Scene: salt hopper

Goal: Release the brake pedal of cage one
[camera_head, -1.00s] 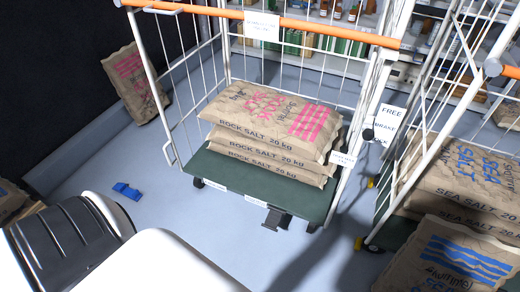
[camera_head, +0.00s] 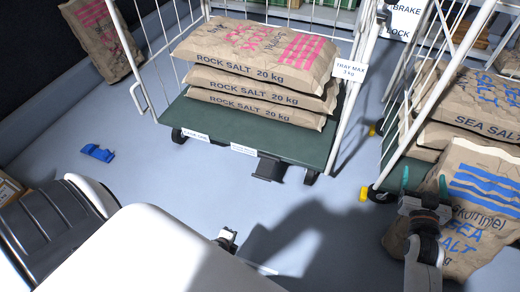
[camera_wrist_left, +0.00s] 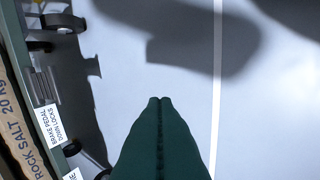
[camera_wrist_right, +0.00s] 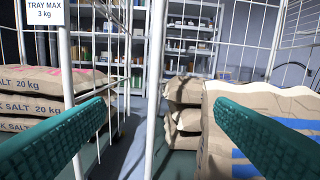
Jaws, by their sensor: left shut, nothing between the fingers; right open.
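Cage one (camera_head: 250,125) has a green deck and white wire sides and carries a stack of rock salt bags (camera_head: 255,85). Its dark brake pedal (camera_head: 268,168) sticks out below the front deck edge, beside white labels. The left wrist view shows the label reading "brake pedal down locks" (camera_wrist_left: 48,122); I cannot tell whether the pedal is up or down. My left gripper (camera_wrist_left: 160,104) is shut and empty over bare floor, to the right of the deck edge in that view. My right gripper (camera_head: 424,182) is open and empty in front of the sea salt bag.
A second cage (camera_head: 392,165) with sea salt bags stands at right, with a yellow part (camera_head: 363,194) at its caster. A sea salt bag (camera_head: 470,200) stands before it. A blue object (camera_head: 98,152) lies on the floor at left. Floor before cage one is clear.

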